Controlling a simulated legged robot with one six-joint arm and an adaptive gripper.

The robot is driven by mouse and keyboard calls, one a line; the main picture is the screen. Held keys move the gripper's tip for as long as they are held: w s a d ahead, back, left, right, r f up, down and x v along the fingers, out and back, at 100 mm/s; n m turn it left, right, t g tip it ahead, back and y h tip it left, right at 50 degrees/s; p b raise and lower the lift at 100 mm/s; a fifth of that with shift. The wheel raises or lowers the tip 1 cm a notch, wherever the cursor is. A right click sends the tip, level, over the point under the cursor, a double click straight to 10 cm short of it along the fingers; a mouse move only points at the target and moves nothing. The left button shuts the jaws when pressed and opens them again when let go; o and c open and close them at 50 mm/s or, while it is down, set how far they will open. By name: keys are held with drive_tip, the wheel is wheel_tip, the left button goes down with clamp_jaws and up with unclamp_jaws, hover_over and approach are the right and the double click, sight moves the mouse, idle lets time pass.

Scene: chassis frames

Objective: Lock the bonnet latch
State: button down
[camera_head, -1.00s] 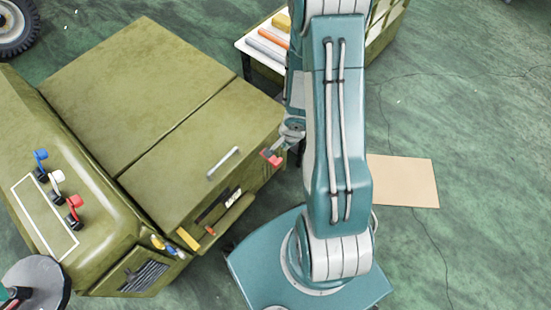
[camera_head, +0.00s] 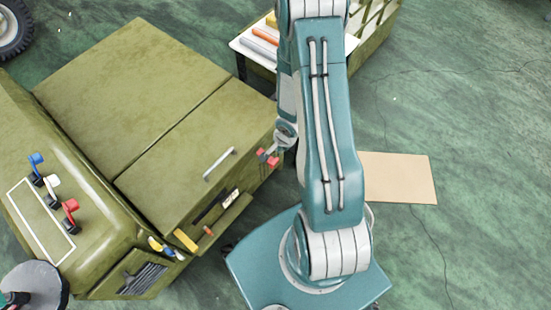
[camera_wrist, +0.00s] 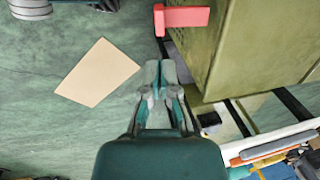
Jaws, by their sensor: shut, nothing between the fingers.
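The red bonnet latch (camera_head: 272,162) is on the side of the olive-green bonnet (camera_head: 190,130), near its right corner in the head view. In the wrist view the latch (camera_wrist: 186,17) shows as a red bar with a short upright piece at its left end, beside the green body panel. My gripper (camera_wrist: 165,68) is shut and empty. Its fingertips point toward the latch, with a visible gap between them. In the head view the wrist is beside the bonnet corner, and my arm partly hides the fingers.
A grey handle (camera_head: 219,164) is on the bonnet. Blue, white and red levers (camera_head: 70,207) stand on the left panel. A white-topped table (camera_head: 246,45) with coloured tools is behind. A tan sheet (camera_head: 398,178) lies on open floor to the right.

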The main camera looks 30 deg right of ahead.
sight(275, 161)
drive_tip(key=f, duration=0.3)
drive_tip(key=w+f, duration=0.1)
drive_tip(key=f, duration=0.5)
drive_tip(key=shift+w+a+f, duration=0.3)
drive_tip(key=shift+w+f, duration=0.05)
drive_tip(key=shift+f, duration=0.05)
